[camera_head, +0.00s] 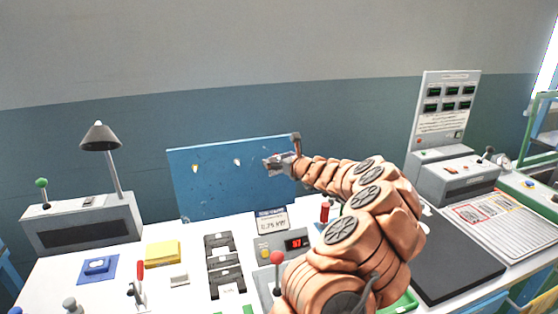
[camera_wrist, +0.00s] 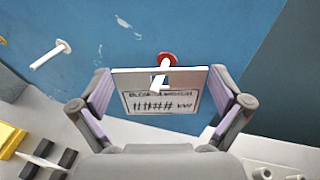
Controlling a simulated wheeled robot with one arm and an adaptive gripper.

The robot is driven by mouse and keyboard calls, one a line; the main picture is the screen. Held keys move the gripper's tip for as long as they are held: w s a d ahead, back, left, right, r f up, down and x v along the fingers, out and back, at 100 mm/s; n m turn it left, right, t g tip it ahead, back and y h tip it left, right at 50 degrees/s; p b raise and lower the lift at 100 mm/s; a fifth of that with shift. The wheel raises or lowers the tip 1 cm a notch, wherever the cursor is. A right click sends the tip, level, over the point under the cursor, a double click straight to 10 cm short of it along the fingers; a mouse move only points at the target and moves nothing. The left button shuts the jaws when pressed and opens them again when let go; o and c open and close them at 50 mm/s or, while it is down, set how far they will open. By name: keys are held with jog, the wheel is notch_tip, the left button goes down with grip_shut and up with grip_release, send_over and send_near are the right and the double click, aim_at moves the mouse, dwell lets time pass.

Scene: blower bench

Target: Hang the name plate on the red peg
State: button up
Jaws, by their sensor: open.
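The name plate (camera_wrist: 180,103), a pale plate with dark lettering, is upright in front of the blue board in the wrist view. The red peg has a red base disc (camera_wrist: 168,57) on the board, just above the plate's top edge. Its pale shaft (camera_wrist: 164,72) points towards me and overlaps the plate's upper middle, at a small opening. I cannot tell whether the shaft passes through that opening. My gripper (camera_wrist: 160,105) is open, with one finger on each side of the plate. In the head view my gripper (camera_head: 275,165) is at the board's right part; the plate is not clear there.
The blue board (camera_head: 215,195) stands behind the white bench and carries other pegs, one pale (camera_head: 237,162). Below my gripper are a 0.75 kW sign (camera_head: 272,220) and a red-digit display (camera_head: 296,243). A lamp (camera_head: 100,137) stands left.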

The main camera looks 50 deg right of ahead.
jog(key=v, duration=1.2)
jog(key=shift+r, duration=0.1)
